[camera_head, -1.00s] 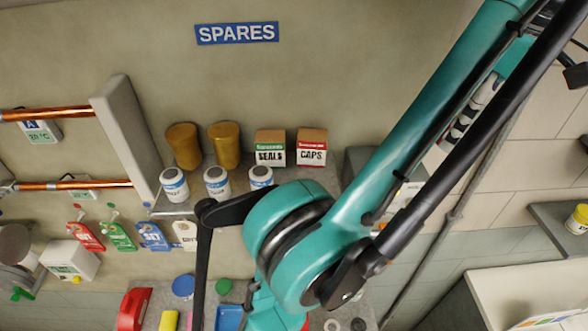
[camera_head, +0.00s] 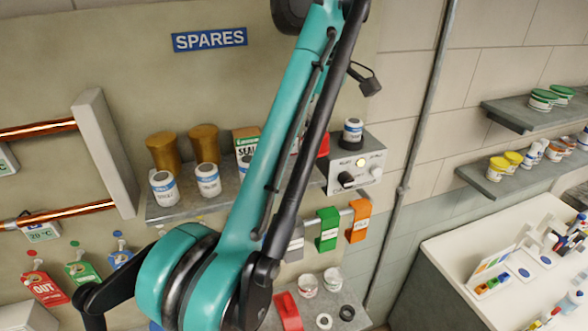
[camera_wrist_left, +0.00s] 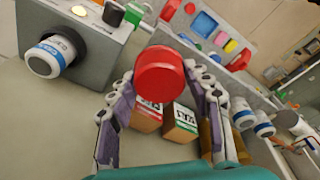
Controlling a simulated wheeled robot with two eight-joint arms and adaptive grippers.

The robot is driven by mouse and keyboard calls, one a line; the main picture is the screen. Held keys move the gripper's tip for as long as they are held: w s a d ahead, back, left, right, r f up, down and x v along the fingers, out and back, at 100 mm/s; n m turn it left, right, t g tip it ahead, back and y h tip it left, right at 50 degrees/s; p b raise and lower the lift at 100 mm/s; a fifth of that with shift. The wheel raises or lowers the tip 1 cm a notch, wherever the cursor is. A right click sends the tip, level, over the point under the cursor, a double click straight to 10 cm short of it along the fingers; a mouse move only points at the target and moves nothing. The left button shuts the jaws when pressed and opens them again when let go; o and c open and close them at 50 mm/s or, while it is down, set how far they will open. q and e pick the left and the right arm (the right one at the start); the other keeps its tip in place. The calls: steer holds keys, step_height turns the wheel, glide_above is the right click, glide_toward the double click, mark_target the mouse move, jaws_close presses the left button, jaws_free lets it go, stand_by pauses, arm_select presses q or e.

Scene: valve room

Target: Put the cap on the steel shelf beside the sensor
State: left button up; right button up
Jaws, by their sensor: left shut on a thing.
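The red cap (camera_wrist_left: 160,74) is held between the two fingers of my left gripper (camera_wrist_left: 164,92) in the wrist view. The gripper is shut on it. In the head view my teal arm hides the gripper, and I cannot tell whether a red patch (camera_head: 323,145) beside it is the cap. The grey steel shelf (camera_head: 178,214) hangs below the SPARES sign. White canisters with blue bands (camera_head: 208,180) stand on it; I cannot tell which object is the sensor. Another such canister (camera_head: 352,131) sits on the grey knob box (camera_head: 362,155); it also shows in the wrist view (camera_wrist_left: 50,56).
Brown cylinders (camera_head: 161,152) and a SEALS box (camera_head: 246,143) stand on the shelf's back part. In the wrist view two cartons (camera_wrist_left: 180,123) lie beyond the gripper.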

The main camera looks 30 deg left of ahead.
mark_target(299, 172)
arm_select(q)
steer(key=a, duration=0.1)
steer(key=s+a+f, duration=0.1)
steer(key=shift+a+f, duration=0.3)
steer(key=shift+a, duration=0.05)
steer(key=shift+w+a+f, duration=0.1)
steer(key=shift+a+f, duration=0.05)
steer(key=shift+f, duration=0.1)
steer(key=shift+w+f, duration=0.1)
steer(key=shift+f, duration=0.2)
steer(key=f, duration=0.3)
steer(key=shift+s+f, duration=0.2)
steer(key=shift+s, duration=0.05)
steer(key=shift+w, duration=0.2)
steer(key=o, duration=0.8)
steer(key=shift+s+f, duration=0.1)
